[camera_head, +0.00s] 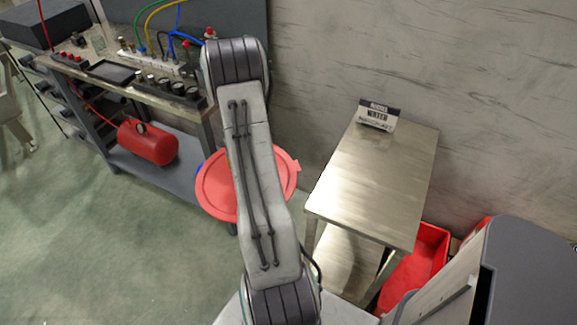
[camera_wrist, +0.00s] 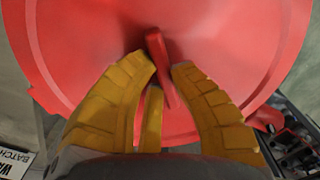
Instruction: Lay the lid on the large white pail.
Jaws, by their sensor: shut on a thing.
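The lid is a round red disc; in the camera_head view the lid (camera_head: 215,190) shows on both sides of my arm, which covers its middle. In the wrist view the lid (camera_wrist: 225,30) fills most of the picture. A thin red handle (camera_wrist: 156,48) stands up from it between the yellow fingers of my gripper (camera_wrist: 163,68). My gripper is shut on this handle. In the camera_head view my gripper is hidden behind my arm. I cannot make out the large white pail in either view.
A steel table (camera_head: 375,175) stands right of the lid, with a label card (camera_head: 378,116) at its back edge. A red bin (camera_head: 425,255) is beside it. A workbench (camera_head: 150,90) with cables and a red tank (camera_head: 147,143) stands at the left. Green floor (camera_head: 90,250) lies clear at lower left.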

